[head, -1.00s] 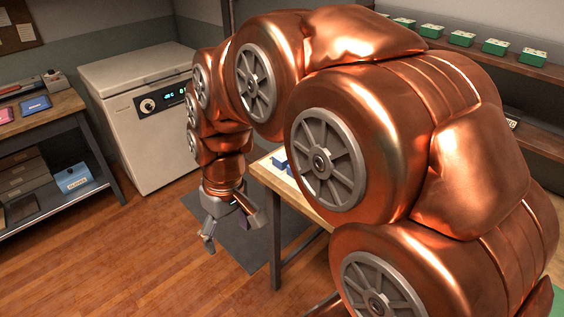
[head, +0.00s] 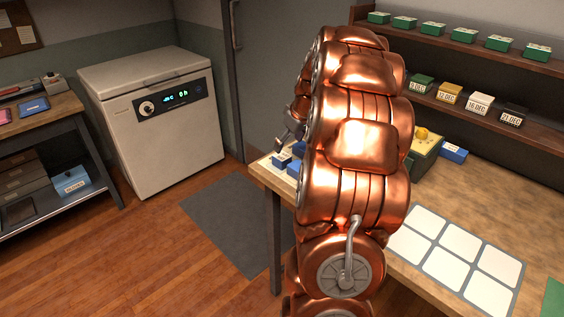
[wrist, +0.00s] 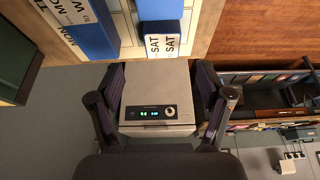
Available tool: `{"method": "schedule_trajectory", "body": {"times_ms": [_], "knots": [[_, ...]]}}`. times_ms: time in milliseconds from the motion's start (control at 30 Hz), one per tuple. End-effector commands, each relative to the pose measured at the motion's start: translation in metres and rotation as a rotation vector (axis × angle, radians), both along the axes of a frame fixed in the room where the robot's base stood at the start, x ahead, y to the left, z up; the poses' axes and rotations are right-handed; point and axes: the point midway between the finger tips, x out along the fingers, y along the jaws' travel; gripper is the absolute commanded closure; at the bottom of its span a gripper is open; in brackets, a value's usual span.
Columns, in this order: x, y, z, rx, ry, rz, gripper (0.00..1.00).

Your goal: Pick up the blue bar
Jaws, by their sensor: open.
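Another blue bar (head: 453,153) lies farther right, beside a yellow-topped box. I cannot tell which is the blue bar meant. My gripper (wrist: 160,100) is open, with nothing between its fingers. In the head view, my gripper (head: 283,140) is mostly hidden behind my arm, near the blue blocks.
The wooden table (head: 470,195) bears a sheet of white squares (head: 455,252). Shelves with date blocks (head: 449,93) stand behind it. A white machine with a lit display (head: 150,115) stands back left. A shelving bench (head: 55,120) is at far left.

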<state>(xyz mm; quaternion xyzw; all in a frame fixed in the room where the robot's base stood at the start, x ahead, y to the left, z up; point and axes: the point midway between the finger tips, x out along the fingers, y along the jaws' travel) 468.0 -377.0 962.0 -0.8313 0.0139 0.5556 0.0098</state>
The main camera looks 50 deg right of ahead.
Motion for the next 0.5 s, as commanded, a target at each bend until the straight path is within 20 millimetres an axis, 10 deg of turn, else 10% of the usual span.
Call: {"method": "schedule_trajectory", "body": {"times_ms": [500], "knots": [[0.014, 0.003, -0.04, 0.004, 0.004, 0.001, 0.22]]}}
